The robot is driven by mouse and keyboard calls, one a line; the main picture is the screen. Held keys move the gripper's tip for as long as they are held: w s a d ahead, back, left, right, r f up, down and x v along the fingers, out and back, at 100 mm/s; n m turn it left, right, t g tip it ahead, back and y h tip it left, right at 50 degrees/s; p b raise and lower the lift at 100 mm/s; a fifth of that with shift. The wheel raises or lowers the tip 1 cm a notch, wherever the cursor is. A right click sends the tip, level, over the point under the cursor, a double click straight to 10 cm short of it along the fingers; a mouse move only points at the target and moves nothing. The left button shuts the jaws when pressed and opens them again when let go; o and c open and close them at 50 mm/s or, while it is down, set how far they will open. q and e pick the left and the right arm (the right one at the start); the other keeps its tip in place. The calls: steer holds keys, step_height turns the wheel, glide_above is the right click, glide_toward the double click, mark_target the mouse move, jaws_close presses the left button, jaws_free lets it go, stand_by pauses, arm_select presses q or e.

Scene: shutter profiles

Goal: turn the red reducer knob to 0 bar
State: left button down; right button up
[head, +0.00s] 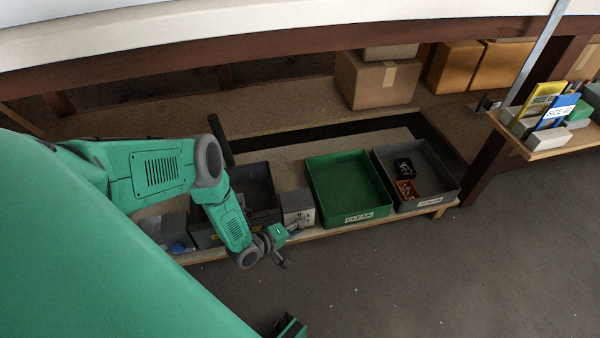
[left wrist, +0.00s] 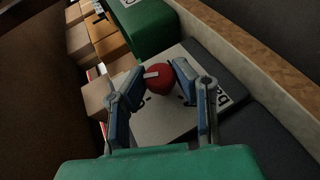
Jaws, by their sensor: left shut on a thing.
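The red reducer knob (left wrist: 159,84) sits on a light grey panel (left wrist: 165,120) in the left wrist view. A white pointer bar lies across its left side, and small dark marks show on the panel around it. My left gripper (left wrist: 162,75) has one finger on each side of the knob and is shut on it. In the head view my left gripper (head: 291,234) is at the front of the small grey box (head: 298,206); the knob cannot be made out there. The panel's lettering is partly covered by a finger, so I cannot read the setting.
A green tray labelled CLEAN (head: 346,180) stands right of the box. Beyond it is a grey tray (head: 440,178) with small black and orange-brown parts. A dark bin (head: 263,186) is on the left. Cardboard boxes (head: 378,82) stand behind; open floor lies in front.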

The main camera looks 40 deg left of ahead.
arm_select(q)
steer(key=shift+s+a+f+n+t+h, duration=0.1)
steer(key=shift+f+n+t+h, duration=0.1)
steer(key=shift+t, duration=0.35)
steer(key=shift+s+a+f+n+t+h, duration=0.1)
steer(key=shift+t+h, duration=0.1)
steer(key=shift+t, duration=0.35)
steer(key=shift+a+f+t, duration=0.2)
steer(key=shift+a+t, duration=0.05)
steer(key=shift+t, duration=0.25)
steer(key=shift+n, duration=0.3)
steer(key=shift+r+t+h, duration=0.1)
steer(key=shift+t+h, duration=0.3)
steer(key=shift+h, duration=0.1)
steer(key=shift+d, duration=0.1)
steer(key=c, duration=1.4)
jaws_free()
steer(key=shift+s, duration=0.1)
steer(key=shift+o, duration=0.6)
steer(key=shift+d, duration=0.1)
